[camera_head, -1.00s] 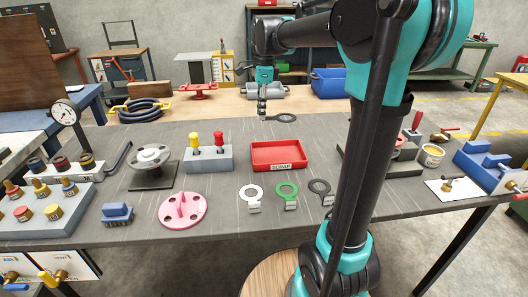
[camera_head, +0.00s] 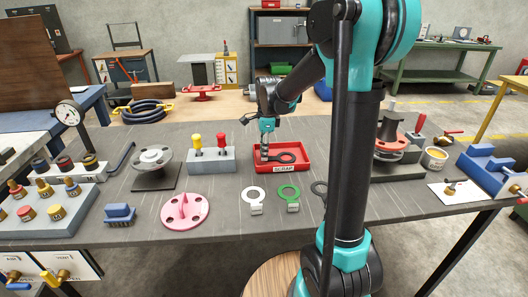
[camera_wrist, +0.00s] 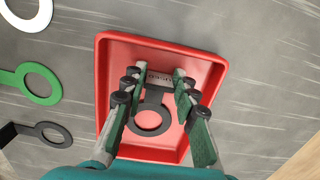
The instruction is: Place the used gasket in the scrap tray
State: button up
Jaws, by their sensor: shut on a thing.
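The used gasket (camera_head: 286,158) is a dark flat ring with a tab. My gripper (camera_head: 265,156) is shut on its tab, and the ring sticks out to the right. In the wrist view the gasket (camera_wrist: 150,130) shows between the fingers of my gripper (camera_wrist: 155,88), over the tray floor. The scrap tray (camera_head: 303,150) is red and shallow, with a SCRAP label on its front. In the wrist view its rim (camera_wrist: 222,68) surrounds the fingertips and gasket. I cannot tell whether the gasket touches the tray floor.
White (camera_head: 253,195), green (camera_head: 288,192) and dark (camera_head: 319,188) ring gaskets lie in front of the tray. A grey block with yellow and red-handled tools (camera_head: 210,160) stands left. A flanged assembly (camera_head: 392,150) stands right, behind my arm. A pink flange (camera_head: 184,211) lies front left.

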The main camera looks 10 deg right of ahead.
jog(key=shift+f, duration=0.15)
jog(key=o, duration=0.9)
notch_tip(320, 180, up, 12)
jog(key=shift+d, duration=0.35)
